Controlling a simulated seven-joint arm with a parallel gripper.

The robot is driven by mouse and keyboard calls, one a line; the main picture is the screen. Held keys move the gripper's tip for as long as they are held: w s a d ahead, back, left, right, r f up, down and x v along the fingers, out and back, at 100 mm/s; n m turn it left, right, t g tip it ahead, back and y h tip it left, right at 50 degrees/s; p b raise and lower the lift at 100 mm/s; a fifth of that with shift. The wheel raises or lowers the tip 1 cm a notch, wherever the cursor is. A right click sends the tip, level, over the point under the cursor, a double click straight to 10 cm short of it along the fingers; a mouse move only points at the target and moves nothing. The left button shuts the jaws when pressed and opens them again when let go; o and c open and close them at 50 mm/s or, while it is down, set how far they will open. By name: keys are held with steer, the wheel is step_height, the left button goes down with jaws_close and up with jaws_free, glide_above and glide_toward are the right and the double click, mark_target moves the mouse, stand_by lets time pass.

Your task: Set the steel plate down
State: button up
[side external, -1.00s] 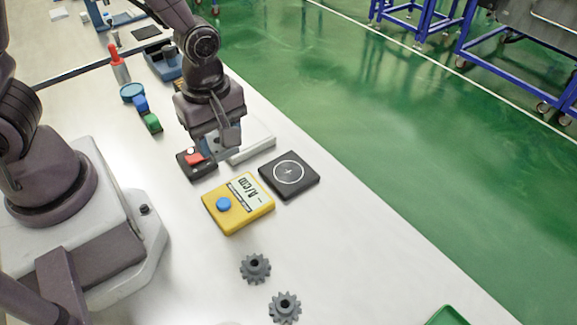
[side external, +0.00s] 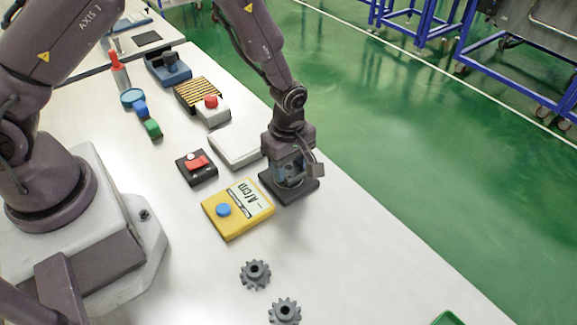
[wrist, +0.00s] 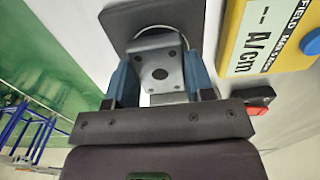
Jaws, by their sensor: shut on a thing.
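My gripper (side external: 291,180) is low over the black square pad (side external: 308,191) in the side external view. I cannot tell whether the plate touches the pad.
A yellow field meter (side external: 253,206) with a blue knob is close beside the pad. A black box with a red switch (side external: 197,168), a white slab (side external: 236,146) and a red-button box (side external: 212,109) stand nearby. Two grey gears (side external: 255,274) lie toward the front. The table's edge is right of the pad.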

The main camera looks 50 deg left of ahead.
steer(key=shift+f, duration=0.5)
steer(key=shift+f, duration=0.2)
steer(key=o, duration=1.2)
steer(key=shift+c, duration=0.2)
steer(key=shift+r, duration=0.1)
